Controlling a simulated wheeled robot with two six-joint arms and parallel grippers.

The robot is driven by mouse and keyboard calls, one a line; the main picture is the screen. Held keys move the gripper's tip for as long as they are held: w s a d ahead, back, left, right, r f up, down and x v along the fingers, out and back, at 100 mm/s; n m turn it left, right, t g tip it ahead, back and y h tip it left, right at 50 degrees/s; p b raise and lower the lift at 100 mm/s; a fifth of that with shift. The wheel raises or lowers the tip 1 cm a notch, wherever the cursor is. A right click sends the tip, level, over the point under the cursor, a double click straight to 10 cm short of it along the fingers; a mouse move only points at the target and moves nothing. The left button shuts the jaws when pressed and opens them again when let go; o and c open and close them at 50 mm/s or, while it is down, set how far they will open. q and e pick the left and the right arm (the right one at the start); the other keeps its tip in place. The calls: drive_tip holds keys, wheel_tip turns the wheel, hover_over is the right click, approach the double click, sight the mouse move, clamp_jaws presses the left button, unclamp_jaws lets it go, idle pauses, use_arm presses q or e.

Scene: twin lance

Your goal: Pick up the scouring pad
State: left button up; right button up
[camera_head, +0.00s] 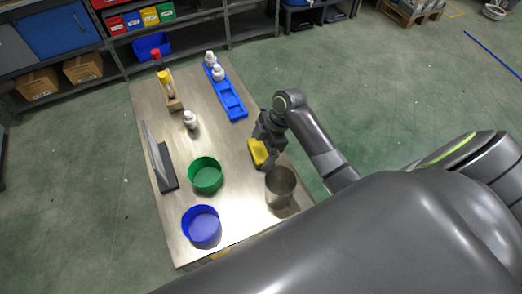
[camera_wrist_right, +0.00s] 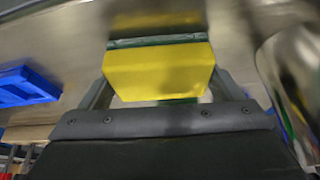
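The scouring pad is a yellow block with a dark green layer. It shows at the right side of the metal table in the head view (camera_head: 258,152) and fills the middle of the right wrist view (camera_wrist_right: 160,72). My right gripper (camera_head: 264,141) reaches down over it from the right. In the right wrist view the fingers lie against both sides of the pad, with no clear gap, so the gripper looks shut on it. I cannot tell whether the pad touches the tabletop. My left gripper is in neither view.
A metal cup (camera_head: 280,186) stands close beside the pad. A green bowl (camera_head: 206,175), blue bowl (camera_head: 201,225), blue tray (camera_head: 231,101), white bottle (camera_head: 190,120) and dark-based upright plate (camera_head: 167,168) are on the table (camera_head: 222,140). Bare tabletop lies left of the pad.

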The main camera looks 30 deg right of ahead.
sight(261, 148)
drive_tip(key=c, duration=0.4)
wheel_tip(261, 148, up, 10)
drive_tip(key=shift+r+b, duration=0.1)
drive_tip(key=shift+b, duration=0.55)
